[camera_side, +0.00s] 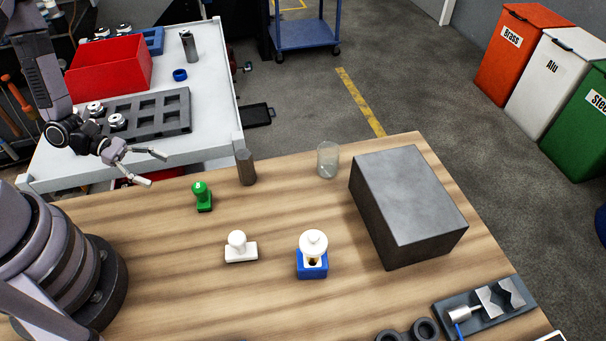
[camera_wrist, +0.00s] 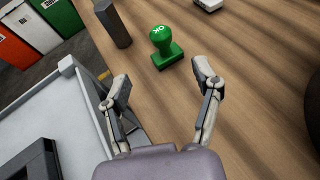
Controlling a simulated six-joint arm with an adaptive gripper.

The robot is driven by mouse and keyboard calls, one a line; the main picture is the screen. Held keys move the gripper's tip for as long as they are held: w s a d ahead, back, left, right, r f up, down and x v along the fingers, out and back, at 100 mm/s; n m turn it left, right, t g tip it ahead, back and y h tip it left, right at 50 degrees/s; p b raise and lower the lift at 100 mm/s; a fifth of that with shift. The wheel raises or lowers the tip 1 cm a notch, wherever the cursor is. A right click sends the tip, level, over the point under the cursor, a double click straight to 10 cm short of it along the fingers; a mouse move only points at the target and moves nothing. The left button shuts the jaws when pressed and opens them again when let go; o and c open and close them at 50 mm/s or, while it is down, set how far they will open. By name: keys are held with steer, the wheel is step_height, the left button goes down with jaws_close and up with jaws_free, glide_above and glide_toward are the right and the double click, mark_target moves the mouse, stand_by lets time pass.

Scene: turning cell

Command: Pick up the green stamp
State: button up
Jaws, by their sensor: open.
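The green stamp (camera_side: 203,198) stands upright on the wooden table, left of the middle in the side view. In the wrist view the green stamp (camera_wrist: 166,47) shows a round knob marked "OK" on a rectangular base. My gripper (camera_side: 158,169) is open and empty, to the left of the stamp and apart from it in the side view. In the wrist view my gripper (camera_wrist: 160,80) has its fingers spread wide, with the stamp beyond the fingertips and between their directions. Nothing hides the stamp.
A white stamp (camera_side: 240,248) and a white-and-blue piece (camera_side: 312,256) stand right of the green stamp. A glass (camera_side: 328,160) and a large grey block (camera_side: 408,207) are farther right. The white bench (camera_side: 222,140) adjoins the table.

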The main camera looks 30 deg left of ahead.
mark_target(200, 189)
steer(key=x, duration=1)
steer(key=shift+d+f, duration=0.15)
steer(key=shift+d, duration=0.15)
jaws_close()
